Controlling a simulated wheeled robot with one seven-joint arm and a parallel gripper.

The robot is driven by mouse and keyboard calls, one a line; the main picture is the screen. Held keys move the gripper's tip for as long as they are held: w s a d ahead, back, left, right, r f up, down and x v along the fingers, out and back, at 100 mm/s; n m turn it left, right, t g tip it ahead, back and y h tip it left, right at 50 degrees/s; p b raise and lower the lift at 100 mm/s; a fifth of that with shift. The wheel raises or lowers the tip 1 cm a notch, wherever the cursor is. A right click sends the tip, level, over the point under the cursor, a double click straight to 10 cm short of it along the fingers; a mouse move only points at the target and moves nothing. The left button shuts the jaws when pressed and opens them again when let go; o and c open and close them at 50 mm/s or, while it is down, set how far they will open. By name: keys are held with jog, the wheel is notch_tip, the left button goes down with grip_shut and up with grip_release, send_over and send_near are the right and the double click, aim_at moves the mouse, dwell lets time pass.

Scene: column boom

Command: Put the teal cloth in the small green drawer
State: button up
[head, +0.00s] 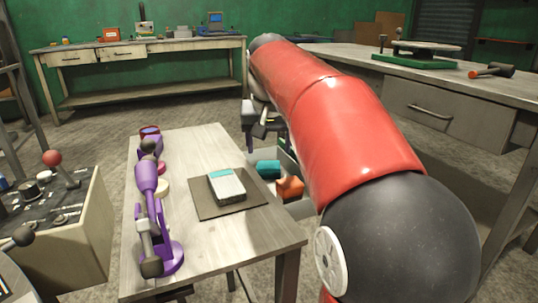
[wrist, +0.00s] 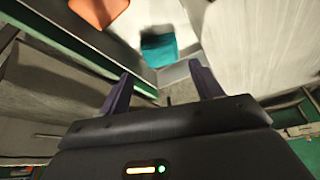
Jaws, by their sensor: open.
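The teal cloth (head: 268,169) shows as a small bundle just beyond the right edge of the near table. It also shows in the wrist view (wrist: 160,48), on a pale surface ahead of my fingers. My gripper (wrist: 160,86) is open and empty, its two dark fingers spread, with the cloth beyond the tips and apart from them. In the head view my red arm hides much of that area. I cannot clearly pick out the small green drawer; a green edge (wrist: 62,52) runs along the left in the wrist view.
An orange object (head: 290,188) lies beside the cloth. The near table (head: 240,228) bears a purple device (head: 150,200) and a grey-white box (head: 226,186) on a dark mat. A workbench with a grey drawer (head: 430,108) stands to the right, another bench (head: 150,84) at the back.

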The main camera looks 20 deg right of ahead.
jog(key=v, duration=0.4)
jog(key=shift+r+p, duration=0.15)
jog(key=shift+p, duration=0.2)
jog(key=shift+s, duration=0.1)
